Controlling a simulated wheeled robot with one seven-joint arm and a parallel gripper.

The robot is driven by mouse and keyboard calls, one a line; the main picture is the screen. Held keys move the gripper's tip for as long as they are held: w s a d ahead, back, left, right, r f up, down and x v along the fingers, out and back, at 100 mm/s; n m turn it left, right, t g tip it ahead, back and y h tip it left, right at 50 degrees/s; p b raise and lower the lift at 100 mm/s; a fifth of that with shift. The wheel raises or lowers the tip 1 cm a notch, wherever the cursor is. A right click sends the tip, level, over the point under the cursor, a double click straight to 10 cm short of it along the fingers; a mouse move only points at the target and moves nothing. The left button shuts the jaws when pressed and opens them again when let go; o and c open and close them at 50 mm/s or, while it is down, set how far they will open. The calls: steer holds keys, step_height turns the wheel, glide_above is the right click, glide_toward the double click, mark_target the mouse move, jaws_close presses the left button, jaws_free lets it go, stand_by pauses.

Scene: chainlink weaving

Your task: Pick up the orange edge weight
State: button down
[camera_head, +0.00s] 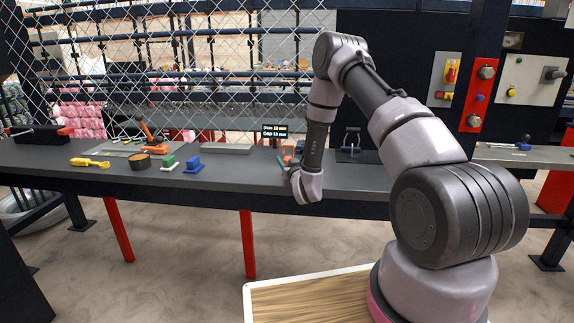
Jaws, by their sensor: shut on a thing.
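My gripper (287,164) is low over the bench, right of the middle, below the small display. A small orange piece, which looks like the orange edge weight (287,152), shows right at the gripper's end. The gripper is shut on it. My wrist and the fingers hide much of the weight, and I cannot tell whether it touches the bench top.
The dark bench (235,172) holds a yellow tool (90,162), a dark round bowl (140,161), a green block (168,162), a blue block (193,164) and an orange-handled tool (147,133). A black display (274,130) stands behind my gripper. Chainlink mesh (180,60) hangs behind.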

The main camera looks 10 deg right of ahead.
step_height(320, 180, up, 10)
steer(key=c, duration=1)
jaws_free()
jaws_close()
